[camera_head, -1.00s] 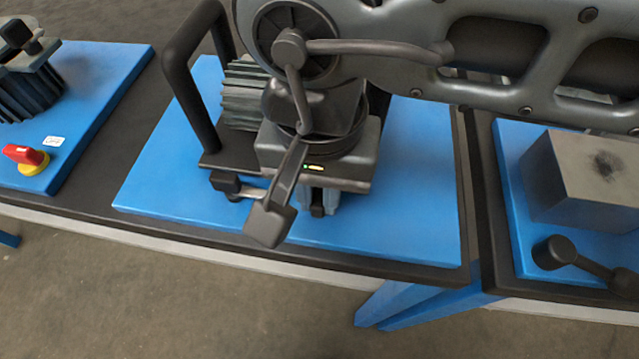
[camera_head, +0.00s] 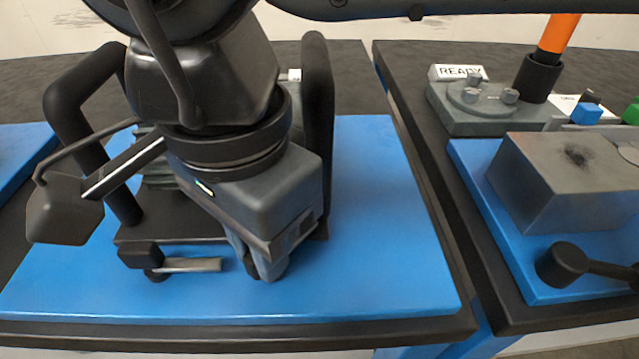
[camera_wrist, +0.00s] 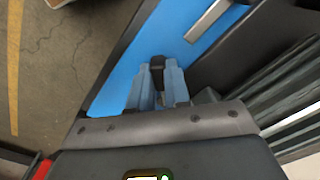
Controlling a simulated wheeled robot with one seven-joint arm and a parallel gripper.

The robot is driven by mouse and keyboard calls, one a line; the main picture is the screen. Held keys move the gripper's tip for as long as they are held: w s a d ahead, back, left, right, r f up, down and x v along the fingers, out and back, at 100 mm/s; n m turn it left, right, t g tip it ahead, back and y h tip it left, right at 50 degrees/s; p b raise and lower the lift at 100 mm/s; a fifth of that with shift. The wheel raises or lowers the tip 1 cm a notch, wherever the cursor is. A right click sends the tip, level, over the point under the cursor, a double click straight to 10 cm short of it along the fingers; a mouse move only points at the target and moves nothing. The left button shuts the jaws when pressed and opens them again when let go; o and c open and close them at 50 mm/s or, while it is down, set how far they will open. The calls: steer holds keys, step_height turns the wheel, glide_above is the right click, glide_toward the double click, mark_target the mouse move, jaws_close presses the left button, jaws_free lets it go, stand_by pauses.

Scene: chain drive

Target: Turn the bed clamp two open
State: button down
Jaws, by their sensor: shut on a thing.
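My gripper (camera_head: 262,268) points down at the front of the motor's dark base plate, just above the blue bed (camera_head: 385,285). It is shut on a small dark clamp handle, which I take for bed clamp two (camera_wrist: 157,66); its dark end shows between my two grey-blue fingers (camera_wrist: 158,92) in the wrist view. The rest of this clamp is hidden by my fingers and wrist, so its turn angle cannot be told. Another clamp, with a black block and a pale metal lever (camera_head: 192,265), sits to the left at the same plate edge.
Two upright black handles (camera_head: 318,125) (camera_head: 75,115) flank my wrist closely. A grey block (camera_head: 570,185) and a black-knobbed lever (camera_head: 562,264) are on the right-hand bench, with a READY sign (camera_head: 458,73) behind. The blue bed's front right is clear.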

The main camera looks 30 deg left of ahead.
steer(key=m+b, duration=0.1)
steer(key=m, duration=0.1)
steer(key=m+b, duration=0.1)
steer(key=b, duration=0.1)
steer(key=m+b, duration=0.1)
steer(key=m, duration=0.1)
steer(key=shift+a+f+m+b, duration=0.15)
steer(key=shift+f+m+b, duration=0.15)
steer(key=shift+b, duration=0.1)
steer(key=shift+w+r+m+b, duration=0.1)
steer(key=shift+m+b, duration=0.6)
steer(key=shift+m, duration=0.35)
steer(key=shift+w+r+m+b, duration=0.1)
steer(key=shift+m+b, duration=0.55)
steer(key=shift+m, duration=0.4)
steer(key=c, duration=1.1)
jaws_free()
steer(key=shift+r+p, duration=0.75)
steer(key=shift+r, duration=3.25)
